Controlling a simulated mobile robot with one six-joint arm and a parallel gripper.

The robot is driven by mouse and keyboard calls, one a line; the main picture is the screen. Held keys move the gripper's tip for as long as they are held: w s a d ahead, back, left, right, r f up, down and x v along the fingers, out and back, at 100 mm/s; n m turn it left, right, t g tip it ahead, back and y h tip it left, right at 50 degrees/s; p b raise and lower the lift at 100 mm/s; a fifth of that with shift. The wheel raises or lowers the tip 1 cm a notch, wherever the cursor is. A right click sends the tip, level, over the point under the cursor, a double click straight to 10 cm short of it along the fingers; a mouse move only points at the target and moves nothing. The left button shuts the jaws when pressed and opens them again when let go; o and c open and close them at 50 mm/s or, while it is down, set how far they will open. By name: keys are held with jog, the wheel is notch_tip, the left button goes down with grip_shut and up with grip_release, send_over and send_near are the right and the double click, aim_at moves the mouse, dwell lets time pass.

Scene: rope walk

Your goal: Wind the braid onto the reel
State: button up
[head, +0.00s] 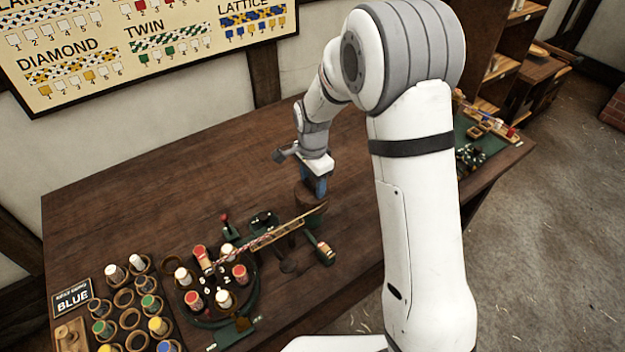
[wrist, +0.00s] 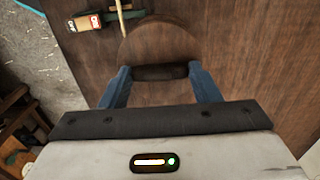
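The reel (head: 308,196), a round brown wooden drum, stands on the table under my gripper. In the wrist view its round top (wrist: 158,42) shows a dark bar-like part (wrist: 160,72). My gripper (wrist: 160,75) has its blue fingers spread wide, one at each end of that bar; I cannot tell whether they touch it. In the head view my gripper (head: 316,186) points down at the reel. The red-and-white braid (head: 232,259) runs from the round braiding stand (head: 238,310) toward a slanted wooden strip (head: 280,235) leading to the reel. No braid shows clearly on the reel.
Red and white bobbins (head: 193,299) sit around the stand. A rack of colored bobbins and a BLUE sign (head: 72,298) are at left. A green block with a red-and-cream end (head: 325,252) lies near the reel. The table (head: 150,190) is clear behind and left.

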jog(key=c, duration=0.4)
jog(key=shift+c, duration=0.2)
jog(key=shift+n, duration=0.3)
